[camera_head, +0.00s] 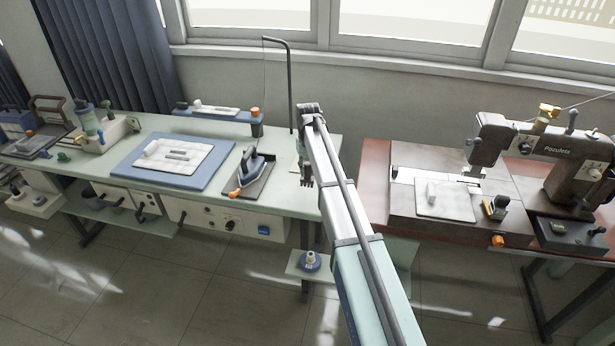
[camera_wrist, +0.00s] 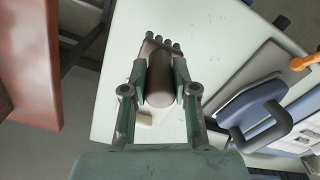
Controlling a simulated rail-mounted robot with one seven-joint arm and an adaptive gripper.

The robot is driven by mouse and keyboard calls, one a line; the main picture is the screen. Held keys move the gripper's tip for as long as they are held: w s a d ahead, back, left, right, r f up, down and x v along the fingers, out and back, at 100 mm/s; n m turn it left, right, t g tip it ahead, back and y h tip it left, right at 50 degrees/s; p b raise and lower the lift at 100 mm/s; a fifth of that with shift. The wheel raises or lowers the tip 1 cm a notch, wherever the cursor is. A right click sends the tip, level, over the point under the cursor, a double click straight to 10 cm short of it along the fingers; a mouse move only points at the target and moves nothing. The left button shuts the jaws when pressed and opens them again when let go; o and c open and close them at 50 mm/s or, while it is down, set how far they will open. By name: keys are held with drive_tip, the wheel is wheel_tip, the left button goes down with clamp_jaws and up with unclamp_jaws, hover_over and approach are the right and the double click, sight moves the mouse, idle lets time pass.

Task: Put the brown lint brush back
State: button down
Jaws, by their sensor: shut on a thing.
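The brown lint brush (camera_wrist: 160,90) is between the fingers of my gripper (camera_wrist: 160,78) in the wrist view. Its rounded brown body points away from the camera, and several dark knobs show at its far end. My gripper (camera_head: 305,168) is shut on it. In the head view the gripper is over the right end of the pale green table (camera_head: 295,202), left of my arm; the brush there is small and hard to make out. I cannot tell whether the brush touches the tabletop.
A blue iron (camera_head: 252,163) rests on a dark pad (camera_wrist: 238,85) left of the gripper. A blue board (camera_head: 133,172) with white cloth lies further left. A thin dark pole (camera_head: 290,90) stands behind. A red-brown table (camera_head: 374,185) with a sewing machine (camera_head: 545,150) is right, across a gap.

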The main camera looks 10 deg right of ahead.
sight(308, 178)
drive_tip(key=shift+f+p, duration=0.5)
drive_tip(key=shift+f, duration=1.8)
drive_tip(key=shift+f, duration=0.15)
drive_tip(key=c, duration=0.9)
unclamp_jaws()
wheel_tip(308, 178, up, 12)
drive_tip(key=b, duration=0.3)
drive_tip(key=shift+r, duration=0.2)
